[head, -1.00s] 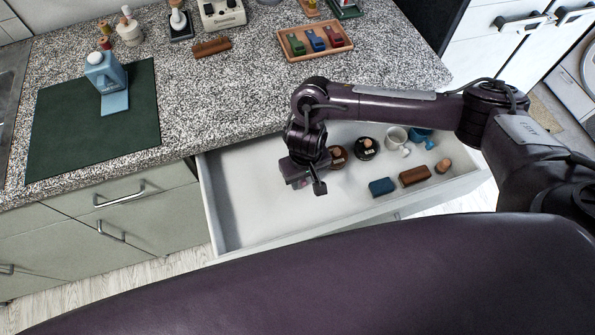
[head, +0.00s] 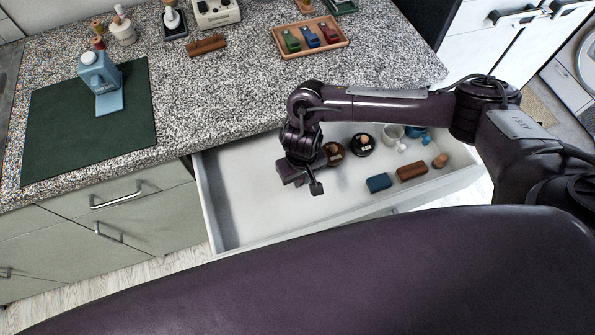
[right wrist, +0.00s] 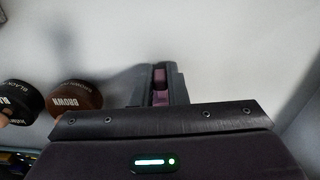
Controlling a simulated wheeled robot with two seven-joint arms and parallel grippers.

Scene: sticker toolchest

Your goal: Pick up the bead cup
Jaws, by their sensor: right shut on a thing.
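My right gripper (head: 302,184) is over the left-middle part of the open drawer (head: 208,205), pointing down into it. In the right wrist view its fingers (right wrist: 160,88) are shut on a small purple thing (right wrist: 160,78), which I take to be the bead cup. Only a little of it shows between the fingers, and in the head view the gripper hides it. I cannot tell whether it touches the drawer floor. My left gripper is not in view.
Right of the gripper the drawer holds a brown-labelled round pot (head: 333,153), a black one (head: 363,145), a white cup (head: 391,138), a blue block (head: 379,182) and a brown block (head: 411,171). The drawer's left part is clear.

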